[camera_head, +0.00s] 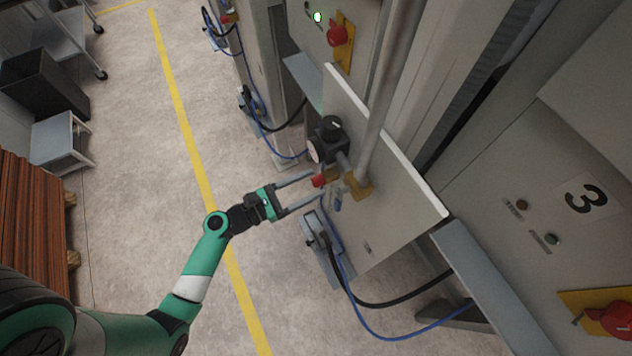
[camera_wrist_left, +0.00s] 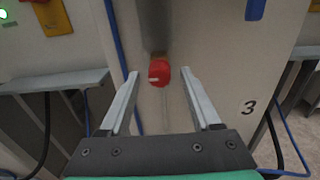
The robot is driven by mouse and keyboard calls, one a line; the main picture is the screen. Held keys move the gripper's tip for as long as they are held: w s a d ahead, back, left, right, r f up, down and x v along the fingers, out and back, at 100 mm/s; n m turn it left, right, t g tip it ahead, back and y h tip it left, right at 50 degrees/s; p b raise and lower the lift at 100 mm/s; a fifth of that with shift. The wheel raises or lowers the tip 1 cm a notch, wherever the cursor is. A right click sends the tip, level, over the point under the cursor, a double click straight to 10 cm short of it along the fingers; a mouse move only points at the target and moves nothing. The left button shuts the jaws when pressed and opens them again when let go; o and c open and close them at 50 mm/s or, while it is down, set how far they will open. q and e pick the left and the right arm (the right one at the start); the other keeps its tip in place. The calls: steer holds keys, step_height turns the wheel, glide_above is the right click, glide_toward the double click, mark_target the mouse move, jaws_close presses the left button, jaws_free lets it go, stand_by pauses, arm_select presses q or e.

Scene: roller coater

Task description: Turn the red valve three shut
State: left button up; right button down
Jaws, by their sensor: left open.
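The red valve (camera_head: 318,181) is a small red knob on the pipework at the front of a pale panel (camera_head: 395,215). In the left wrist view the valve (camera_wrist_left: 159,71) sits in the middle, below a grey body, with a small light mark on its face. My left gripper (camera_head: 314,184) is open, its two fingers pointing at the panel. In the left wrist view the fingertips (camera_wrist_left: 160,74) lie to the left and right of the valve, with a gap on each side. No contact shows. My right gripper is out of view.
A black regulator with a gauge (camera_head: 328,140) and a vertical pipe (camera_head: 385,95) are close to the valve. Blue and black hoses (camera_head: 375,300) hang below. Red switches on yellow plates (camera_head: 612,318) are on nearby cabinets.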

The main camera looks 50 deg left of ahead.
arm_select(q)
steer(key=shift+s, duration=0.1)
steer(key=shift+c, duration=0.9)
jaws_close()
